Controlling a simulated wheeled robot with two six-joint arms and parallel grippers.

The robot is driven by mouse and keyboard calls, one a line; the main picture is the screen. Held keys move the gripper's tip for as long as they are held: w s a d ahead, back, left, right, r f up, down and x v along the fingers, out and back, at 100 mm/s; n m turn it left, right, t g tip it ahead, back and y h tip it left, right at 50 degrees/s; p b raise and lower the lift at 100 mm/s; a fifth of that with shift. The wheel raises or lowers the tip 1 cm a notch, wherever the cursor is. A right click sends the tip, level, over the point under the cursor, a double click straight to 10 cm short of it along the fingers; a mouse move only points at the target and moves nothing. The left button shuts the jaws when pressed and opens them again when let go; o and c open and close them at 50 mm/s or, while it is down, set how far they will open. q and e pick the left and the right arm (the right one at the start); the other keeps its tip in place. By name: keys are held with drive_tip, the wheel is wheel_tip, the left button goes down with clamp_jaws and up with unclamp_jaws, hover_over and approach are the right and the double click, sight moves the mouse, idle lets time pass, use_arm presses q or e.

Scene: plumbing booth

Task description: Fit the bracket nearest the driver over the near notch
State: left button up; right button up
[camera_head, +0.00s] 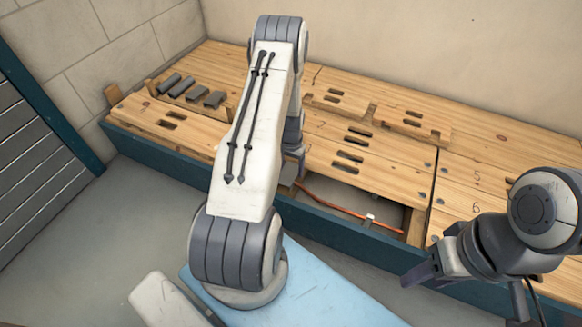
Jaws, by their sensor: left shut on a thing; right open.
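Several dark grey plates, which look like the brackets (197,93), lie in a row on a wooden holder at the left end of the bench. My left gripper (292,165) is at the left edge of the floor opening, mostly hidden behind my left arm. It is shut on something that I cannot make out. An orange pipe (335,207) runs through the opening and has a small white piece (369,219) on it. My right gripper (420,263) is open and empty, in front of the opening's right end. I cannot make out the driver or the near notch.
The wooden deck (390,165) has slotted boards and loose wooden blocks (413,126) on top. Numbered boards (475,190) lie at the right. A blue-green edge (330,225) runs along the front. The grey floor (110,240) at the left is clear.

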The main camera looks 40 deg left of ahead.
sight(291, 169)
use_arm(q)
drive_tip(key=shift+f+b, duration=0.55)
drive_tip(key=shift+f, duration=0.75)
drive_tip(key=shift+f, duration=0.25)
idle(0.4)
drive_tip(key=o, duration=1.5)
